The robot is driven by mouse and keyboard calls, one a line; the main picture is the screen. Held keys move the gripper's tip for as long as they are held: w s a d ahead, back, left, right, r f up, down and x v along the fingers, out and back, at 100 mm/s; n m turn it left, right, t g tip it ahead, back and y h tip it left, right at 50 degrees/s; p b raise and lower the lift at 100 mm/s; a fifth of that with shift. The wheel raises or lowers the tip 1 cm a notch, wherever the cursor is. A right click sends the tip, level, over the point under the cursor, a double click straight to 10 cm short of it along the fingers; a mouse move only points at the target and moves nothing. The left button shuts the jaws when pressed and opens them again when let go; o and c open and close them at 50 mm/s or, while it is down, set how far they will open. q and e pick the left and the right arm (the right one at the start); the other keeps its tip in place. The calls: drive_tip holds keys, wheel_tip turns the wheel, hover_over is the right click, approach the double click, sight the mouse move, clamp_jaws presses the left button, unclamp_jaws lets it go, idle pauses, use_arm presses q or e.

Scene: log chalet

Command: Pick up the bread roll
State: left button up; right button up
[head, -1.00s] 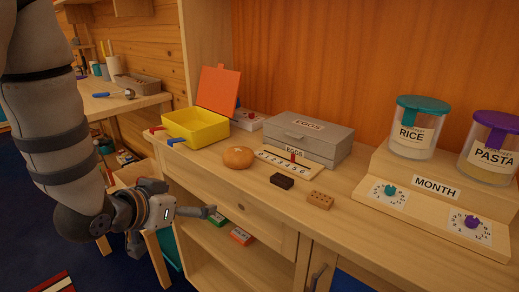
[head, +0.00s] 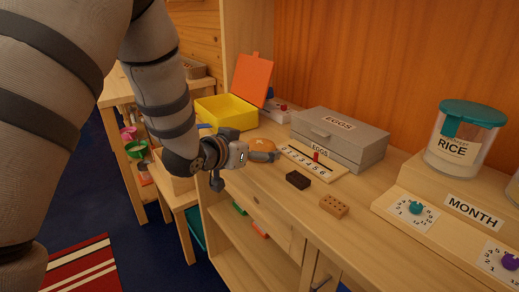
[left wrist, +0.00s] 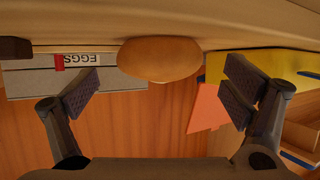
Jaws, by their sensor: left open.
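The round, golden-brown bread roll (head: 262,143) lies on the wooden counter between the yellow box and the number strip. In the head view my left gripper (head: 248,172) is at the counter's front edge, just in front of the roll, and a finger hides the roll's lower part. In the left wrist view the roll (left wrist: 160,59) sits between and ahead of the two spread fingers of my left gripper (left wrist: 163,88). The gripper is open and empty, with a gap to the roll on both sides. My right gripper is in neither view.
A yellow box (head: 226,112) with an orange lid stands behind left of the roll. A grey egg box (head: 340,140) and number strip (head: 312,164) are to the right. A dark block (head: 298,180) and tan brick (head: 334,206) lie nearer the edge.

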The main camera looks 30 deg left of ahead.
use_arm(q)
drive_tip(key=shift+x, duration=1.05)
drive_tip(key=c, duration=1.2)
